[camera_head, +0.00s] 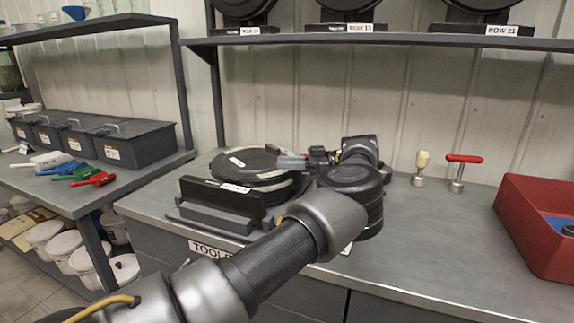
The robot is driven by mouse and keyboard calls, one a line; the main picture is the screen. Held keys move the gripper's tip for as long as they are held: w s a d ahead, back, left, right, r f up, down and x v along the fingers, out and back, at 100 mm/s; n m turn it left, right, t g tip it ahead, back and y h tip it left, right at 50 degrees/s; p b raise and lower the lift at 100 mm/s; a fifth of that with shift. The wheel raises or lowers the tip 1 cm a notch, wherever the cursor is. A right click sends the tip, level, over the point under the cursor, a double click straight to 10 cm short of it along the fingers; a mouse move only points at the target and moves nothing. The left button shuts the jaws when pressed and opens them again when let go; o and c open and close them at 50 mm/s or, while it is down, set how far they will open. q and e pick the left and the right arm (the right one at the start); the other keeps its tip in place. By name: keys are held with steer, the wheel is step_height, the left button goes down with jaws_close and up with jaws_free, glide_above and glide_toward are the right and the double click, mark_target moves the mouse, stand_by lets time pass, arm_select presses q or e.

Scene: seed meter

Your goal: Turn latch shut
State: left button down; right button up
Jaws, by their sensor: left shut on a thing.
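The seed meter (255,160), a round black housing with a white label, lies on a dark stand (222,200) on the grey workbench. A small grey-green piece (291,162), which looks like the latch handle, sticks out at the meter's right side. My left gripper (312,159) reaches in from the right of the meter, its fingers pointing left. It is shut on this piece at the meter's edge. The fingertips are small and dark here, so the exact grip and the latch's angle are hard to tell. My right gripper is out of view.
A red bin (540,225) stands at the bench's right. Two upright tools, one cream-handled (422,160) and one red-handled (463,160), stand at the back. A shelf (400,39) with more meters hangs above. Free bench top (440,235) lies right of my arm.

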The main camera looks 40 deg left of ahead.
arm_select(q)
steer(key=shift+d+r+n+g+h, duration=0.1)
steer(key=shift+r+n+g+h, duration=0.05)
steer(key=shift+n+g+h, duration=0.5)
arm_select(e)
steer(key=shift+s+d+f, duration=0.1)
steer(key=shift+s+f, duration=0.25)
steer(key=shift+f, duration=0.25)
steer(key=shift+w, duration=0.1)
arm_select(q)
steer(key=c, duration=1.3)
jaws_free()
steer(key=shift+d, duration=0.15)
steer(key=shift+o, duration=0.2)
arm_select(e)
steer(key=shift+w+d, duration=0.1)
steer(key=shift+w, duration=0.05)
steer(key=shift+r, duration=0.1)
